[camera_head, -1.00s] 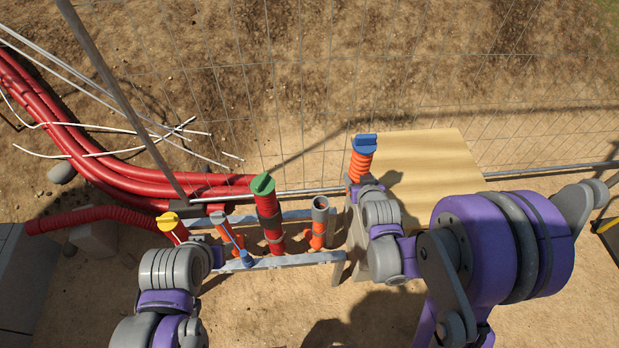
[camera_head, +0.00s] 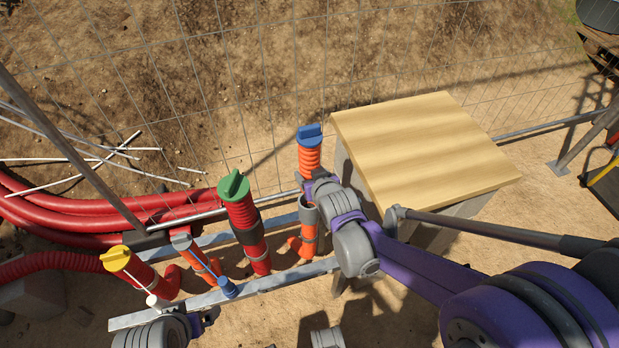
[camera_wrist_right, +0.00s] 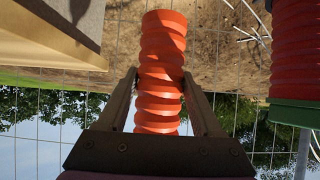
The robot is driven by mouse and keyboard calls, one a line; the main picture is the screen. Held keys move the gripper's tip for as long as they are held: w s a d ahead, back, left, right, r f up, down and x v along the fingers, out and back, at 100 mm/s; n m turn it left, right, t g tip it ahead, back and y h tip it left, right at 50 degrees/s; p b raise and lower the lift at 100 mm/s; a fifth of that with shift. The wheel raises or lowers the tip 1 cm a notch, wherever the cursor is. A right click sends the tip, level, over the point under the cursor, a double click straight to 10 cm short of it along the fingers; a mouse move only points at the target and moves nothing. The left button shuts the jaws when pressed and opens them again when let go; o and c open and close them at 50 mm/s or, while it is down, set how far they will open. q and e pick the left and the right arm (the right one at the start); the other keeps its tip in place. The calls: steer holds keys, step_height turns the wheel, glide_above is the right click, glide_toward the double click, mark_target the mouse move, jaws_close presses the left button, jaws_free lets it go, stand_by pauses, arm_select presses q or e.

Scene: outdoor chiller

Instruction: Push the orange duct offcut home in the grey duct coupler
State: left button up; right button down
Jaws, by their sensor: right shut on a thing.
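The orange duct offcut (camera_head: 309,158), ribbed and topped with a blue cap (camera_head: 309,133), is held upright by my right gripper (camera_head: 318,180), which is shut on it. In the right wrist view the offcut (camera_wrist_right: 162,65) sits between both fingers (camera_wrist_right: 162,100), its far end bare. The grey duct coupler (camera_head: 309,217) stands on an orange duct (camera_head: 303,247) at the rail, just below my right gripper in the head view. The gripper hides the offcut's lower part there, but the wrist view shows no coupler around it. My left gripper (camera_head: 207,318) shows only partly at the bottom; its fingers are unclear.
Left of the coupler stand a red duct with a green cap (camera_head: 236,200), a grey-topped orange duct (camera_head: 200,260) and a yellow-capped duct (camera_head: 130,270), along a metal rail (camera_head: 255,288). A wooden tabletop (camera_head: 425,150) lies to the right. A wire fence runs behind.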

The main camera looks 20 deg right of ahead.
steer(key=shift+r, duration=0.1)
steer(key=shift+f+b, duration=1.9)
steer(key=shift+f, duration=1.1)
steer(key=shift+f+b, duration=1.25)
steer(key=shift+f, duration=0.45)
steer(key=shift+f, duration=0.15)
steer(key=shift+f+b, duration=0.85)
steer(key=shift+f, duration=0.05)
steer(key=shift+f+b, duration=0.35)
steer(key=shift+r, duration=0.1)
